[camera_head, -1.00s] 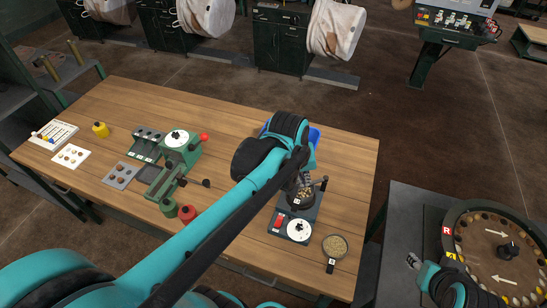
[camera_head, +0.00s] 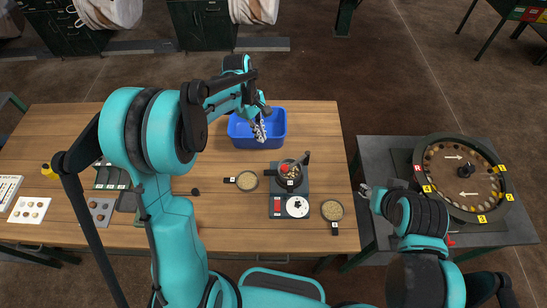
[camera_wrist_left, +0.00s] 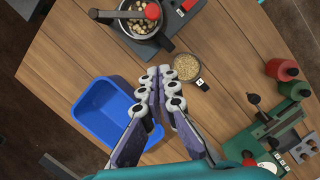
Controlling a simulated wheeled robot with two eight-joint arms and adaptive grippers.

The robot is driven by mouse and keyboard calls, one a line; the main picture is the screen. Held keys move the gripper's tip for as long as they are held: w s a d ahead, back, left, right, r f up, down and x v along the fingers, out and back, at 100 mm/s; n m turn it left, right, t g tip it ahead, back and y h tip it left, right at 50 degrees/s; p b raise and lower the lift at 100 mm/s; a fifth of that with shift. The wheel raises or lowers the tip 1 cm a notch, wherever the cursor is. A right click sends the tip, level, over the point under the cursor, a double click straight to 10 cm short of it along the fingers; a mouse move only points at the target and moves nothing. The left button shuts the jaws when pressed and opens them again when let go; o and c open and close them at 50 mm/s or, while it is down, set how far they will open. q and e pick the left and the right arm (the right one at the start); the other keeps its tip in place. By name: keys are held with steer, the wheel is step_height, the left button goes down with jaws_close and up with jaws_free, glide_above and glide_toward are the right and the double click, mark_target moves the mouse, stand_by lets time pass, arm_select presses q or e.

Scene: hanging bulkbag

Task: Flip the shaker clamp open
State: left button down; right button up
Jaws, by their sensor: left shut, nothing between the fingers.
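The shaker (camera_head: 289,203) stands on the wooden table, with a dark base, a red switch and a white dial. Its round pot (camera_head: 290,180) holds light and brown pieces. A dark clamp handle (camera_head: 304,159) sticks out at the pot's rim. In the left wrist view the pot (camera_wrist_left: 138,34) is at the top, with a bar and red knob (camera_wrist_left: 152,12) across it. My left gripper (camera_head: 261,132) is shut and empty above the blue bin, behind the shaker and apart from it; its fingers (camera_wrist_left: 158,75) point toward the pot. My right gripper (camera_head: 368,190) is too small to read.
A blue bin (camera_head: 280,134) stands at the back of the table. Sieves with grain lie left (camera_head: 246,181) and right (camera_head: 332,210) of the shaker. A green machine (camera_wrist_left: 274,140) stands nearby. A round sorting wheel (camera_head: 462,206) is on the right bench.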

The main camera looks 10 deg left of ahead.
arm_select(q)
steer(key=d+f, duration=0.1)
steer(key=f, duration=0.2)
steer(key=s+d+f+b, duration=0.1)
steer(key=d+f, duration=0.1)
steer(key=f, duration=0.1)
steer(key=s+d+f, duration=0.1)
steer(key=d+f, duration=0.1)
steer(key=f, duration=0.1)
steer(key=shift+s+d+f+b, duration=0.1)
steer(key=shift+d+f+b, duration=0.15)
steer(key=shift+f+b, duration=0.1)
steer(key=shift+s+d, duration=0.1)
steer(key=shift+d, duration=0.15)
steer(key=shift+s+d, duration=0.1)
